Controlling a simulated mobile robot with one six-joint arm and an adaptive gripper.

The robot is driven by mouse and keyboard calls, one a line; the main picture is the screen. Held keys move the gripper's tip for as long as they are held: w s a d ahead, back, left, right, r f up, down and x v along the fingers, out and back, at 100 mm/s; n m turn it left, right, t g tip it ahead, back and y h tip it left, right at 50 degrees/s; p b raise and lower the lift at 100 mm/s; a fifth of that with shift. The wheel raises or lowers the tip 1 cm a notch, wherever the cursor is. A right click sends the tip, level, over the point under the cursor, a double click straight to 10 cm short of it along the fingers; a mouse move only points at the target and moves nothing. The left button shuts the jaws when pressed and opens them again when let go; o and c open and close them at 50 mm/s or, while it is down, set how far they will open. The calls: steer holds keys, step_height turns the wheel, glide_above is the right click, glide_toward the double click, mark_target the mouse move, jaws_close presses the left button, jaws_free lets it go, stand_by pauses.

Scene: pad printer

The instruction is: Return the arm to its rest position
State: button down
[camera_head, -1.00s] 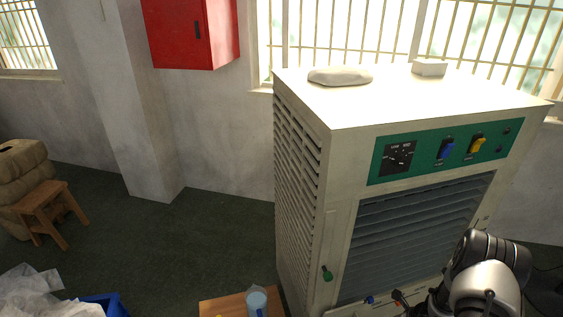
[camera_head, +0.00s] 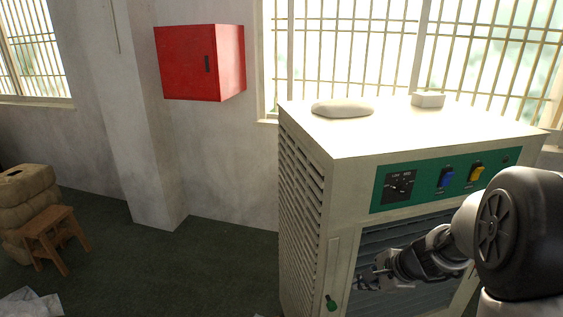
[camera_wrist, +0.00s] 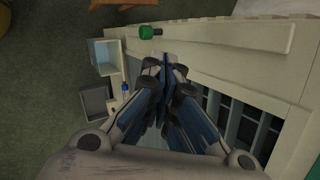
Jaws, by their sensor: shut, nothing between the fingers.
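My gripper (camera_head: 366,283) is in front of the louvred front of the large cream machine (camera_head: 302,240), at the right of the head view. My arm reaches in from the right edge and covers part of the louvres and the right end of the green control panel (camera_head: 425,187). In the wrist view my gripper (camera_wrist: 166,62) has its fingers together with nothing between them.
A red wall box (camera_head: 200,62) hangs on the wall. A wooden stool (camera_head: 50,238) stands beside stacked sacks (camera_head: 25,205) at the left. A white bundle (camera_head: 342,107) and a small white box (camera_head: 428,100) lie on the machine. Open green floor lies between stool and machine.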

steer(key=s+a+r+n+g+h, duration=0.1)
steer(key=s+a+r+n, duration=0.5)
steer(key=s, duration=0.4)
steer(key=s+a+r+n, duration=0.4)
steer(key=s+r+n, duration=0.3)
steer(key=s+r, duration=0.2)
steer(key=s+d+n+h, duration=0.2)
steer(key=s+n, duration=0.2)
steer(key=s, duration=0.5)
steer(key=shift+s+d+r+n+h, duration=0.2)
steer(key=shift+s+d+n+h, duration=0.1)
steer(key=shift+s+d, duration=0.1)
steer(key=shift+a, duration=0.1)
